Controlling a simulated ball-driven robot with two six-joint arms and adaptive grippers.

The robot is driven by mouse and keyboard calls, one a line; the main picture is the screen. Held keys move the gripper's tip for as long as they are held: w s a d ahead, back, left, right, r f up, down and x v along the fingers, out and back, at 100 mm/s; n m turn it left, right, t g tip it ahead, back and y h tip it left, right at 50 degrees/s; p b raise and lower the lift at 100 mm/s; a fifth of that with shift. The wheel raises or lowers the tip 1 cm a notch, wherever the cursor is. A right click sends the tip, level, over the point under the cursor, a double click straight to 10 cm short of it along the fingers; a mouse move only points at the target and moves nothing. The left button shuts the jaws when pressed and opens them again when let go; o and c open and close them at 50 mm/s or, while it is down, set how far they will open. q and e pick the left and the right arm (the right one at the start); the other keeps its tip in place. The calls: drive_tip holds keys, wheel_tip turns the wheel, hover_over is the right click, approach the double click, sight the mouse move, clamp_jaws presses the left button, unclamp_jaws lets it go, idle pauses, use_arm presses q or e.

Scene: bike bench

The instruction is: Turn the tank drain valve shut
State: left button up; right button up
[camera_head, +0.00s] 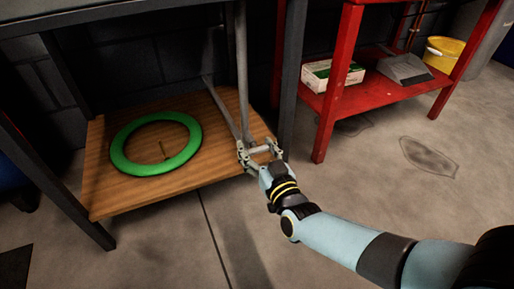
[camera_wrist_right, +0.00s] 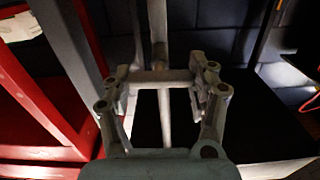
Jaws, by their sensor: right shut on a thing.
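My right gripper (camera_head: 260,152) is at the front right corner of the wooden shelf, beside grey pipes that come down from above. It is shut on a pale grey bar, which I take to be the drain valve's handle (camera_wrist_right: 162,76). In the right wrist view the bar lies crosswise between the two fingers (camera_wrist_right: 160,92). A grey upright pipe (camera_wrist_right: 157,22) with a small brass-coloured part stands behind the bar. The valve body and the tank cannot be made out. My left gripper is not in view.
A green ring (camera_head: 120,152) lies on the wooden shelf (camera_head: 105,205). A dark bench leg (camera_head: 290,75) stands close to my right gripper. A red rack (camera_head: 335,105) to the right holds a white box (camera_head: 320,75) and a grey dustpan-like thing (camera_head: 405,68). The floor in front is clear.

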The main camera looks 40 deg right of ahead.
drive_tip(key=o, duration=0.9)
drive_tip(key=shift+o, duration=1.4)
drive_tip(key=v, duration=0.7)
drive_tip(key=shift+s, duration=0.3)
